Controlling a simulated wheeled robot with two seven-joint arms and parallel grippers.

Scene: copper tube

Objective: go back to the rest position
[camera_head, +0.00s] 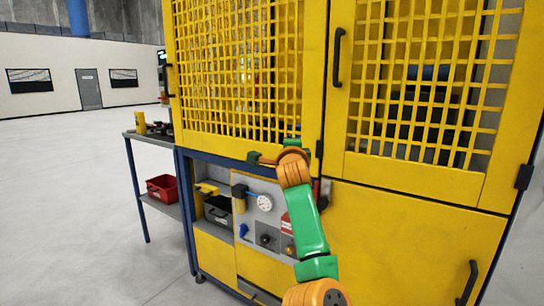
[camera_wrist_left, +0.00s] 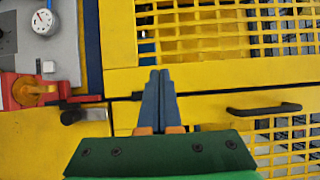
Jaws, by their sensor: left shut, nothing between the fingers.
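My left arm (camera_head: 308,220), green and orange, reaches up from the bottom of the head view in front of the yellow machine. Its wrist end is bent near the lower edge of the mesh door, and the fingers are hard to make out there. In the left wrist view my left gripper (camera_wrist_left: 158,75) has its two blue-grey fingers together, with nothing between them. The fingertips appear in front of a yellow machine panel; the gap to it cannot be told. My right gripper is not in view.
The yellow machine has mesh doors (camera_head: 425,90) and a black lower handle (camera_head: 467,283). A panel with a gauge (camera_head: 264,202) lies left of my arm. A side table (camera_head: 150,138) and red bin (camera_head: 162,187) stand further left. The floor (camera_head: 60,220) at left is clear.

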